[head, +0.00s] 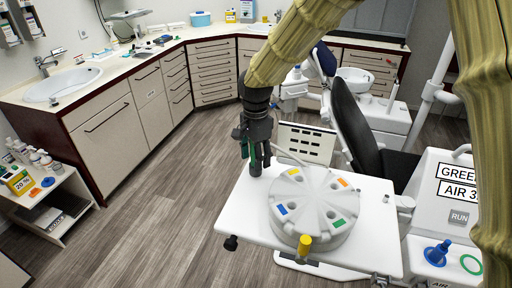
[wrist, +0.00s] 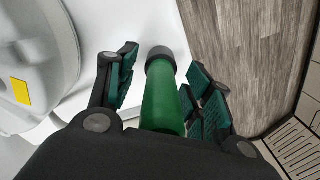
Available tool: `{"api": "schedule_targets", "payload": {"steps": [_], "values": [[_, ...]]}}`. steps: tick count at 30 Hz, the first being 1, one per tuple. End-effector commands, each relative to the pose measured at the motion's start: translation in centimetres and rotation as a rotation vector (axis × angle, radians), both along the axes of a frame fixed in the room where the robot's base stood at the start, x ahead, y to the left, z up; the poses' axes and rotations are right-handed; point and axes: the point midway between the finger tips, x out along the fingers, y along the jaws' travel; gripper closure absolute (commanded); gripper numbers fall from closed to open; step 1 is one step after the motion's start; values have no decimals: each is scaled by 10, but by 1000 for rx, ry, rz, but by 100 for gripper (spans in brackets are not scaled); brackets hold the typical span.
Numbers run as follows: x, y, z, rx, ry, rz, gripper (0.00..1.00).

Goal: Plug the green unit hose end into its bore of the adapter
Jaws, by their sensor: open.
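The green hose end (wrist: 162,105), a green cylinder with a dark collar, is between the spread fingers of my gripper (wrist: 163,75) in the wrist view. Gaps show on both sides of it, so the fingers are open around it. In the head view my gripper (head: 256,155) is over the back left corner of the white tray. The adapter (head: 318,233) is a round white block on the tray, right of my gripper, with several bores and coloured labels. Its green label (head: 338,223) is at the front right. The adapter also shows in the wrist view (wrist: 50,50).
A yellow knob (head: 304,244) is at the adapter's front side. A light hose runs behind the adapter. The unit (head: 440,215) at the right has a blue connector (head: 437,252) and a green ring (head: 471,264). A dark chair (head: 357,125) stands behind the tray.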

Motion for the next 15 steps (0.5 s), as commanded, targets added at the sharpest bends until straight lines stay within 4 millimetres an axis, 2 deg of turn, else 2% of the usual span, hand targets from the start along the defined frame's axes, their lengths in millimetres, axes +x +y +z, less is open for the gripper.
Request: {"api": "schedule_targets", "payload": {"steps": [9,15], "values": [[0,0,-2,0,0,0,51],[0,0,-2,0,0,0,87]]}}
